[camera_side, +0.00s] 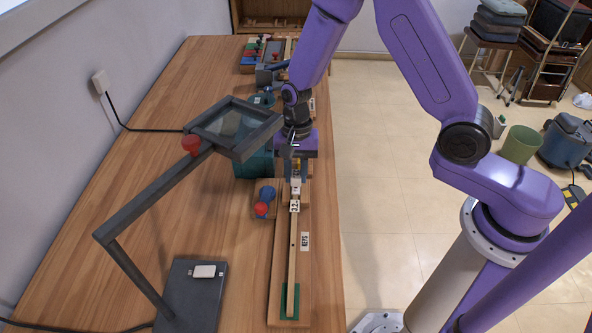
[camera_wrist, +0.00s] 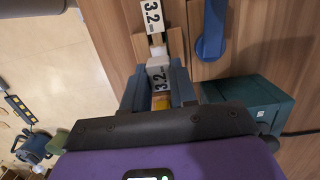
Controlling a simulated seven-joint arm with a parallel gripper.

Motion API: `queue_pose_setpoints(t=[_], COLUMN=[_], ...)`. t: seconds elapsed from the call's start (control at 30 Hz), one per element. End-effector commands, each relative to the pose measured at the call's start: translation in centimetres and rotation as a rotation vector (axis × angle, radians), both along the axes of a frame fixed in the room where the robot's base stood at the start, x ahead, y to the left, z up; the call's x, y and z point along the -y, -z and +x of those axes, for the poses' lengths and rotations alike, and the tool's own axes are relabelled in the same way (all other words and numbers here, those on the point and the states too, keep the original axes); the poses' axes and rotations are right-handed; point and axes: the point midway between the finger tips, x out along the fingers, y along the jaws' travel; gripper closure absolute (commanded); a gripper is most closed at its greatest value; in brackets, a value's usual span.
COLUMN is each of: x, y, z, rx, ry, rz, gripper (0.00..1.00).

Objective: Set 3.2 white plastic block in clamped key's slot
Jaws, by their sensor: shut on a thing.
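My gripper (camera_wrist: 158,82) is shut on a block with a "3.2" label (camera_wrist: 160,76), held between its blue fingers in the wrist view. A white end (camera_wrist: 157,57) shows just beyond the label. The long wooden key (camera_side: 291,250) lies along a wooden base in the side view. The key's own "3.2" label (camera_wrist: 152,15) lines up ahead of the held block. In the side view my gripper (camera_side: 296,172) is low at the key's far end. The slot is hidden, and I cannot tell whether the block touches the key.
A blue clamp lever (camera_wrist: 211,30) with a red knob (camera_side: 261,209) stands left of the key in the side view. A teal box (camera_wrist: 243,100) stands close by. A dark magnifier stand (camera_side: 150,235) reaches over the table at left. The table's right edge is near the key base.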

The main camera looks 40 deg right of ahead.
Motion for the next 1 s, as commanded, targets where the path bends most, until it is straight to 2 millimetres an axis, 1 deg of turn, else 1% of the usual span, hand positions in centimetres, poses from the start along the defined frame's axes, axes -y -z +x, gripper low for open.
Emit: queue_pose_setpoints(t=[1.0], x=[0.0], y=[1.05], z=[0.0], rx=[0.0], ry=[0.0], rz=[0.0], gripper=[1.0])
